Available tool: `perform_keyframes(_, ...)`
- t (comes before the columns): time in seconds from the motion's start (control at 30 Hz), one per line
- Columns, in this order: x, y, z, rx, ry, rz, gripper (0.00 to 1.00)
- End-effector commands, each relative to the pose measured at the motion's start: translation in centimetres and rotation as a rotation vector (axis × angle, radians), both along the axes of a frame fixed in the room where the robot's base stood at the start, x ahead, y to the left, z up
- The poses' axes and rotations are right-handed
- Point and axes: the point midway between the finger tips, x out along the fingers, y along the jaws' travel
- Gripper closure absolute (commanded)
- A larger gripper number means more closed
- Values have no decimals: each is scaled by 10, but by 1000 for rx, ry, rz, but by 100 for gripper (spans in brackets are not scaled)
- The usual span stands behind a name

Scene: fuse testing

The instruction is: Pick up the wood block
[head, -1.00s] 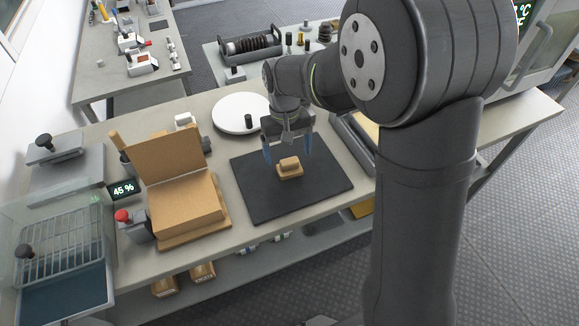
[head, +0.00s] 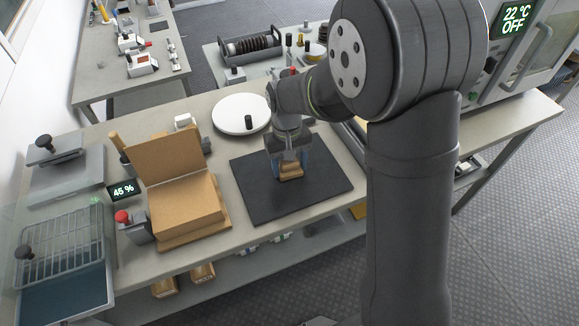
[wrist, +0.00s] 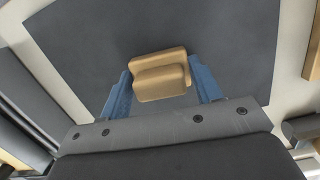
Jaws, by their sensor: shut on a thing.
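The wood block (head: 290,174) is small, tan and stepped, and stands on the black mat (head: 258,200) in the middle of the bench. In the wrist view the block (wrist: 160,75) lies between the two blue fingers. My gripper (head: 289,171) points down over the mat and is shut on the block, one finger at each side. The gripper also shows in the wrist view (wrist: 161,88). The block appears to be at mat level; whether it touches the mat is hard to tell.
A cardboard box (head: 185,212) with a raised lid stands left of the mat. A white round plate (head: 232,108) with a black knob is behind it. A wire rack (head: 62,243) is at far left. The mat around the block is clear.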

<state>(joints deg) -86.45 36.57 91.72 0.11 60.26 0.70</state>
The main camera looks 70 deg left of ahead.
Motion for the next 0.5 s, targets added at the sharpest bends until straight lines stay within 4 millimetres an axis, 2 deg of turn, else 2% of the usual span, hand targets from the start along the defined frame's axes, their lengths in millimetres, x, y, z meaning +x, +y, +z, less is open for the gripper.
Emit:
perform_keyframes(0.27, 0, 0, 10, 2, 0, 0, 65)
perform_keyframes(0.47, 0, 1, 44, 6, 0, 0, 65)
perform_keyframes(0.5, 8, -5, 48, 2, 0, -4, 65)
